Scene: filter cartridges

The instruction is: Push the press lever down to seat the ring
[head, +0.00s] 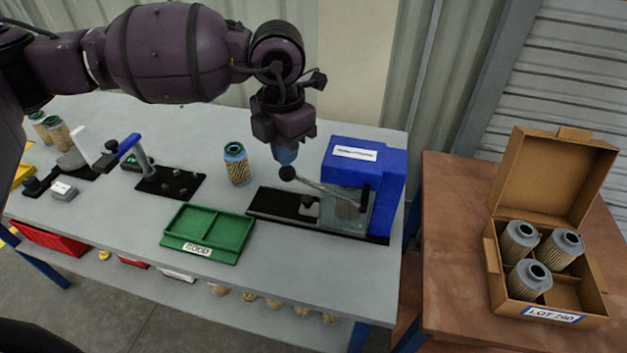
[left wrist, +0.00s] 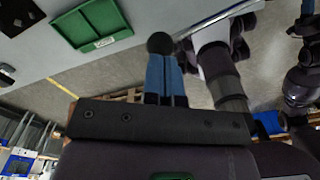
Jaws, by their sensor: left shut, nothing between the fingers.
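The press (head: 388,165) has a blue housing and a black base, and stands at the right end of the grey bench. Its lever (head: 325,188) reaches left from the pivot and rises slightly to a black knob (head: 287,173). My left gripper (head: 285,154) points down just above the knob, shut and empty. In the left wrist view the knob (left wrist: 160,43) shows at the tips of the blue fingers (left wrist: 163,72); I cannot tell whether they touch. A cartridge (head: 346,209) shows dimly behind the clear guard of the press. The ring cannot be made out. My right gripper is not in view.
A green tray (head: 245,241) marked GOOD lies left of the press. A loose cartridge (head: 237,164) stands behind it. A blue-handled device (head: 140,160) stands farther left. A cardboard box (head: 493,262) with three cartridges sits on the brown table (head: 450,215).

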